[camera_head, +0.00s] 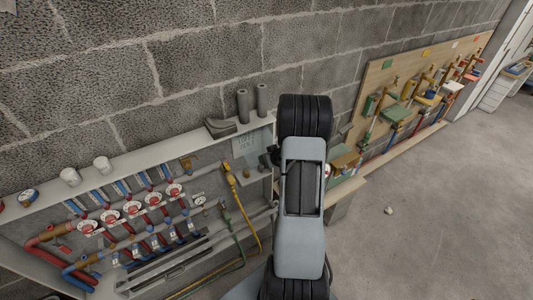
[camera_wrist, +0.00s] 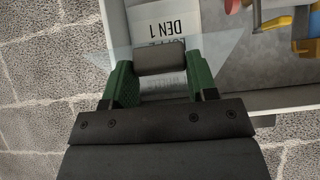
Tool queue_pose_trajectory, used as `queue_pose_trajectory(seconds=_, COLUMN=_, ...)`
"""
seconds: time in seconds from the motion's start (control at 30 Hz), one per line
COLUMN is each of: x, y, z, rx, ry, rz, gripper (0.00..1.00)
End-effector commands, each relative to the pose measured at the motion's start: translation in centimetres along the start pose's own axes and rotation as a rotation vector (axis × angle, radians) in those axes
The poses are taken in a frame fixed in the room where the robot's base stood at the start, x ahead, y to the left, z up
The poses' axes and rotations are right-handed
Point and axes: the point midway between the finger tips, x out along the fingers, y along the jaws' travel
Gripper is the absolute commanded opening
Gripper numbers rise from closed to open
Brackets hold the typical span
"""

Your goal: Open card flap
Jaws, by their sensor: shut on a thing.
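A clear card flap (camera_wrist: 218,48) spans the upper middle of the wrist view, with a dark grey round grip bar (camera_wrist: 161,56) on it. My gripper (camera_wrist: 160,72) has green fingers on either side of the bar and is shut on it. A white card (camera_wrist: 150,22) with black upside-down lettering shows behind the flap; its lower part is partly covered by the bar. In the head view the card (camera_head: 245,144) hangs at the right end of the white cabinet. My arm hides the gripper there.
The white cabinet (camera_head: 130,163) holds red and blue pipes, valves and gauges. A wooden tool board (camera_head: 385,80) is on the block wall to the right. Open floor (camera_head: 430,190) lies right.

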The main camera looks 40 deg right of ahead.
Motion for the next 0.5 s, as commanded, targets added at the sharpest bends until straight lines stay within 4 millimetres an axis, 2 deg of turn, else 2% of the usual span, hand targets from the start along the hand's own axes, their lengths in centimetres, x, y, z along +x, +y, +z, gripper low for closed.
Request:
queue_pose_trajectory(seconds=0.03, x=-0.9, y=0.1, z=-1.5, rx=-0.002, ry=0.018, rz=0.000, gripper=0.11)
queue_pose_trajectory(seconds=0.1, x=-1.4, y=0.1, z=-1.9, rx=-0.003, ry=0.020, rz=0.000, gripper=0.10)
queue_pose_trajectory(seconds=0.5, x=-2.6, y=0.1, z=-3.0, rx=-0.004, ry=0.023, rz=0.001, gripper=0.11)
